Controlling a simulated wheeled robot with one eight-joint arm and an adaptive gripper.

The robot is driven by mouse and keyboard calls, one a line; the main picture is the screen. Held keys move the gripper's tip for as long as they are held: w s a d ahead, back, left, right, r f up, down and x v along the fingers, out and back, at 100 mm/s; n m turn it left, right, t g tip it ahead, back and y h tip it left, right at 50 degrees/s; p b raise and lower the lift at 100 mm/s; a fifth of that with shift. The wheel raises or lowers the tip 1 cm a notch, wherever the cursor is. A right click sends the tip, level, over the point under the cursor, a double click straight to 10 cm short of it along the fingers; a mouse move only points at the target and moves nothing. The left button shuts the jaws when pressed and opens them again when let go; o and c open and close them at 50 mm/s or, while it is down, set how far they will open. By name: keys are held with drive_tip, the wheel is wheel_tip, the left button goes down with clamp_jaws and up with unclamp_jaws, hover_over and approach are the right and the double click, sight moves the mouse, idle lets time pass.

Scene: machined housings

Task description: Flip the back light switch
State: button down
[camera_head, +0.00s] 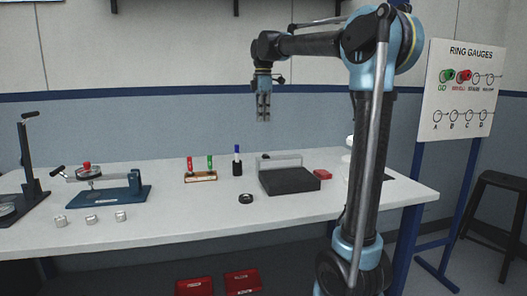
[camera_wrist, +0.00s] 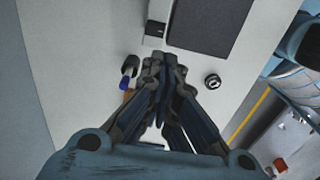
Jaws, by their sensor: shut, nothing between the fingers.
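The wall behind the bench shows no switch plate, though my arm hides part of the right side. My gripper (camera_head: 263,119) hangs shut and empty above the back of the bench, fingers pointing down, in front of the wall. In the wrist view my gripper (camera_wrist: 164,62) points down over the bench top, its fingers together and touching nothing.
The bench (camera_head: 130,222) bears a dark surface plate (camera_head: 288,181), a black ring (camera_head: 246,198), a blue-capped marker holder (camera_head: 237,168), a red-and-green gauge rack (camera_head: 201,177) and a blue fixture (camera_head: 118,195). A ring gauge board (camera_head: 458,105) and a stool (camera_head: 497,180) stand right.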

idle(0.4)
approach(266, 156)
drive_tip(key=f, duration=0.4)
drive_tip(key=a+f, duration=0.1)
drive_tip(key=f, duration=0.2)
drive_tip(key=shift+s, duration=0.15)
drive_tip(key=shift+a, duration=0.1)
